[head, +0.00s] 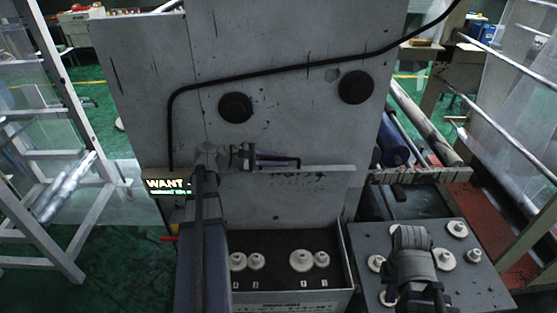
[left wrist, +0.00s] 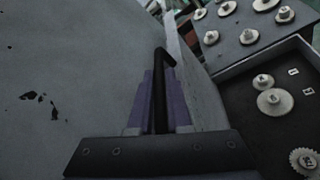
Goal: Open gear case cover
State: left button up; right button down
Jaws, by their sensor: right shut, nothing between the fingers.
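The gear case (head: 292,296) is a dark open box at the bottom middle of the head view, with white gears inside. Its grey cover (head: 290,205) appears to stand upright behind the box; its pale upper edge (head: 325,169) shows. A black bent handle (head: 297,162) is at that edge. My left gripper (head: 272,160) is at the handle. In the left wrist view the handle (left wrist: 159,90) runs between the purple fingers, which look closed on it, and its bent tip sticks out beyond them. My right gripper (head: 410,238) is shut and empty over the gear plate at the right.
The gear plate (head: 350,240) to the right carries several white gears. A tall grey machine panel (head: 290,120) with two black knobs and a black cable rises behind. A lit sign (head: 168,186) is left of my left arm. A white ladder-like frame (head: 40,150) stands at the left.

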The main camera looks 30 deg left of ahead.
pick_arm(q)
grip_shut()
dwell(1.0)
